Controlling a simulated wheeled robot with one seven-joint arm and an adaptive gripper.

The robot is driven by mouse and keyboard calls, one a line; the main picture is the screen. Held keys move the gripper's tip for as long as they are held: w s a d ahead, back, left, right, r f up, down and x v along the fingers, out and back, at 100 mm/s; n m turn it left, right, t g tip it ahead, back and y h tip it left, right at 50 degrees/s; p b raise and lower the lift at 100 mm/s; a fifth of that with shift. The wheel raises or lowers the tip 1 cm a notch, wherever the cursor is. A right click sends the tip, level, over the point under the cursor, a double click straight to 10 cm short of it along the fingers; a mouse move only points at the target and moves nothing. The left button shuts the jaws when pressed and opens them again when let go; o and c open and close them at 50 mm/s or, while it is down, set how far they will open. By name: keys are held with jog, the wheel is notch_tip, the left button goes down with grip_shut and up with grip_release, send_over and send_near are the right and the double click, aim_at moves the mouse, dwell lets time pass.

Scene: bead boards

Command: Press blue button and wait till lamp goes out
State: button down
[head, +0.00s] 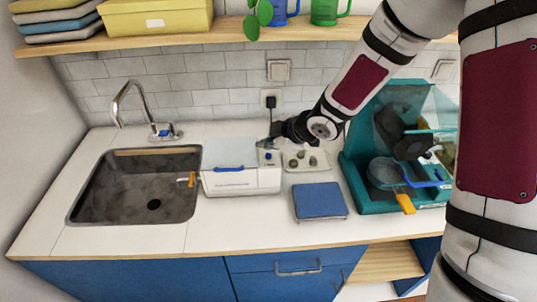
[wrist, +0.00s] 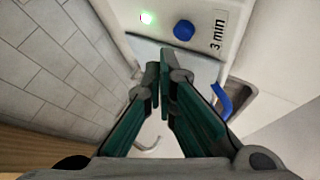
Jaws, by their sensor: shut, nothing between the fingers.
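The blue button (wrist: 184,30) sits on a white panel in the wrist view, beside a "3 min" label. The lamp (wrist: 147,18) left of it is glowing, with a green edge and a pale centre. They belong to a white appliance (head: 240,182) with a blue front handle on the counter; its panel with the button (head: 268,156) shows small in the head view. My gripper (wrist: 163,77) is shut and empty. Its fingertips appear below the button in the wrist view, apart from it. In the head view my gripper (head: 268,143) is over the panel end of the appliance.
Right of the appliance are a pale tray (head: 306,167) with several grey-green lumps and a blue pad (head: 320,202). A teal machine (head: 367,200) stands further right. A sink (head: 135,185) with a tap is left. A shelf (head: 150,42) runs above. The counter front is clear.

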aim_at(267, 157)
jog(key=shift+s+r+p, duration=0.15)
jog(key=shift+r+p, duration=1.15)
jog(key=shift+r, duration=1)
